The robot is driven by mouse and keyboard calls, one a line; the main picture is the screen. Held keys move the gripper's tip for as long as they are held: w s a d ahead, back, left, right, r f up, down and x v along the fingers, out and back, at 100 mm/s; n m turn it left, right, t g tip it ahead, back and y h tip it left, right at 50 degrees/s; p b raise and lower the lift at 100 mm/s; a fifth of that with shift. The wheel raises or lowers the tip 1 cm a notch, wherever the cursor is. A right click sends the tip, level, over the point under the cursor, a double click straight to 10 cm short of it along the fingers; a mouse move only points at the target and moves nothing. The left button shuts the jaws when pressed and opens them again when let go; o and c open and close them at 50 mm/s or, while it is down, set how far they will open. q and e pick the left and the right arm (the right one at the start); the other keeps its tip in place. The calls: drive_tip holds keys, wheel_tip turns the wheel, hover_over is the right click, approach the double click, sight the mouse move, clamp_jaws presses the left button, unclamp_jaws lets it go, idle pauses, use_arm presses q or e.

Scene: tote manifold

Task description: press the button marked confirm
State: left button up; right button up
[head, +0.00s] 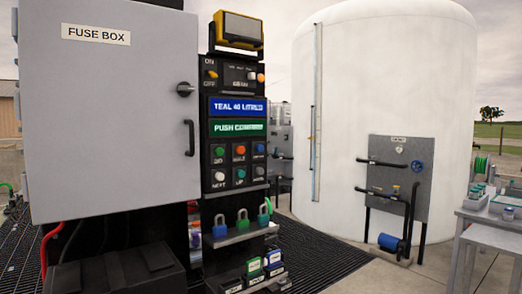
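A black control panel (237,130) stands right of the grey fuse box. Its blue display (237,107) reads "TEAL 40 LITRES" and its green display (237,127) appears to read "PUSH CONFIRM". The lower left label reads "NEXT" and the lower middle one seems to read "UP". The other labels are too small to read, so I cannot tell which is confirm. Neither gripper is in view.
The closed fuse box (110,115) fills the left, its handle (189,138) jutting out near the panel. Padlocks (243,219) stand on a shelf below the buttons. A large white tank (345,95) stands behind right. Tables (490,235) stand at far right. Dark grating (325,260) covers the floor.

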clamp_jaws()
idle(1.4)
